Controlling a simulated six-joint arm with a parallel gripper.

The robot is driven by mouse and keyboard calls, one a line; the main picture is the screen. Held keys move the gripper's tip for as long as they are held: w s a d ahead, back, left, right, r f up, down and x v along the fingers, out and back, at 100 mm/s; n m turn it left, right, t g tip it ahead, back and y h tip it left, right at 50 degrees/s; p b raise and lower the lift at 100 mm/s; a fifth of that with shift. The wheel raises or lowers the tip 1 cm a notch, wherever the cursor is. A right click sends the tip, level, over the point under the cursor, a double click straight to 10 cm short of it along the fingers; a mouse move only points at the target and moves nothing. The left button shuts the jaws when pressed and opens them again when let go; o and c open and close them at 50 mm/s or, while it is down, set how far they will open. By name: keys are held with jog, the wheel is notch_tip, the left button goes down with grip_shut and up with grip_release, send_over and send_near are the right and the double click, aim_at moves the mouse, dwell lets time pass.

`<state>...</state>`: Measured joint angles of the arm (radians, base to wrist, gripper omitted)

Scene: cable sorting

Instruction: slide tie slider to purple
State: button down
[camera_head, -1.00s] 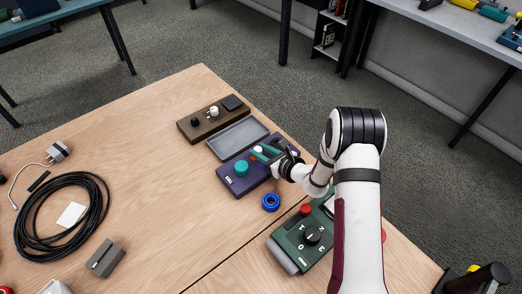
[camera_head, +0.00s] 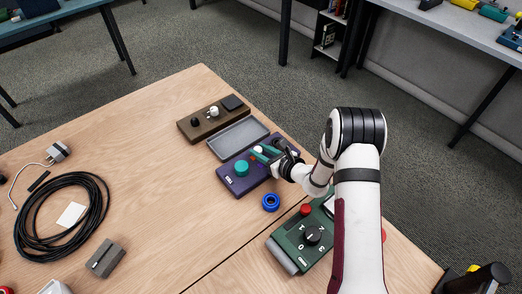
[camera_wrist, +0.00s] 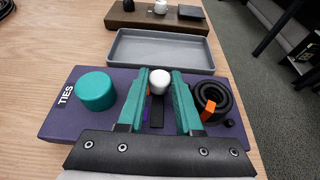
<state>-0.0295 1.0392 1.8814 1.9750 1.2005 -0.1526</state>
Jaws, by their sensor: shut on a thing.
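The tie slider's round white knob (camera_wrist: 160,82) stands on the purple TIES box (camera_wrist: 62,125), above a dark slot (camera_wrist: 157,115). My gripper (camera_wrist: 161,75) has its two teal fingers on either side of the knob and is shut on it. A small purple mark (camera_wrist: 146,113) lies beside the slot, on the nearer side of the knob; my left finger partly hides the markings there. In the head view the box (camera_head: 229,180) sits at the table's right edge, with my gripper (camera_head: 262,153) over its right part.
The box also carries a teal knob (camera_wrist: 97,91) at left and a coiled black cable (camera_wrist: 213,97) with an orange band at right. A grey tray (camera_wrist: 158,47) adjoins behind. A blue ring (camera_head: 271,202) and a green device (camera_head: 292,247) stand nearer.

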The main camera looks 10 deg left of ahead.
jog(key=shift+s+d, duration=1.4)
jog(key=shift+d, duration=0.05)
jog(key=c, duration=0.8)
grip_release()
jog(key=shift+c, duration=0.2)
jog(key=v, duration=1.6)
jog(key=shift+a+f, duration=0.1)
